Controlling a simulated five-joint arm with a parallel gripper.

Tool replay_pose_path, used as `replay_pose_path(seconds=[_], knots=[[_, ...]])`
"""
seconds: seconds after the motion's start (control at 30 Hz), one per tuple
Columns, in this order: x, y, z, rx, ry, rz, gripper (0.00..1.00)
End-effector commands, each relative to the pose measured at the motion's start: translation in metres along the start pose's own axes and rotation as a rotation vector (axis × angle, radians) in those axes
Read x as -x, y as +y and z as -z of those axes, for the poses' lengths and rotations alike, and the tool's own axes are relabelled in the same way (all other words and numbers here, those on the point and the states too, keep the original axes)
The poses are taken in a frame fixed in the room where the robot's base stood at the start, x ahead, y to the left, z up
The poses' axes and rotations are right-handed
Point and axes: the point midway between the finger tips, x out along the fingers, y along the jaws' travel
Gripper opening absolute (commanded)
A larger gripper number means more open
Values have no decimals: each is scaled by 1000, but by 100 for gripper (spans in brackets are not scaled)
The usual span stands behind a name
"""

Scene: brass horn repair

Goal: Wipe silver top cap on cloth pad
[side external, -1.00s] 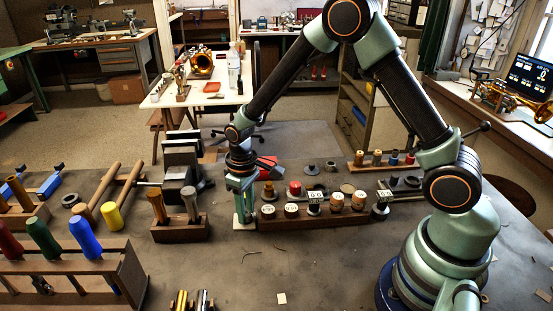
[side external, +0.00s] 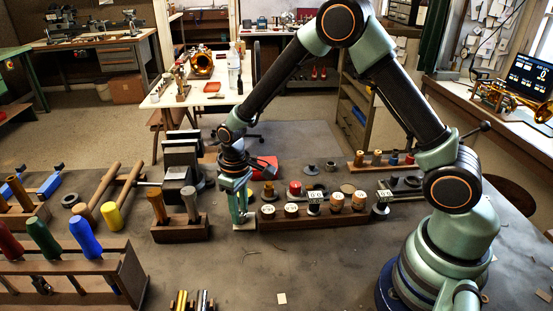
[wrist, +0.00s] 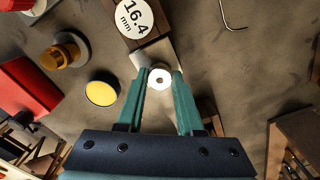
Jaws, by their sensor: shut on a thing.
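My gripper (side external: 240,219) points down at the left end of the labelled wooden block. In the wrist view its two green fingers (wrist: 162,76) are closed on a small bright silver cap (wrist: 159,78) with a dark centre hole. A pale pad (wrist: 142,60) shows just beyond and beside the fingertips, and in the side view the pad (side external: 246,226) shows at the finger ends. The cap is over or on the pad; I cannot tell whether they touch. The cap is too small to make out in the side view.
The wooden block with round size labels (side external: 292,210) stands close on the right. A red box (side external: 265,166) and a yellow-topped round tin (wrist: 102,93) lie near. The bench in front is mostly clear.

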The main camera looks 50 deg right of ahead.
Motion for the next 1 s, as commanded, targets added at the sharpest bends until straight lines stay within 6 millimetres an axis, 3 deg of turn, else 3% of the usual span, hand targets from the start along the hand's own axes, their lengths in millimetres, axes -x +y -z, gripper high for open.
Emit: replay_pose_path(seconds=[0.6, 1.0], knots=[[0, 10, -17, 0, -1, 0, 0], [0, 6, -10, 2, -1, 0, 0]])
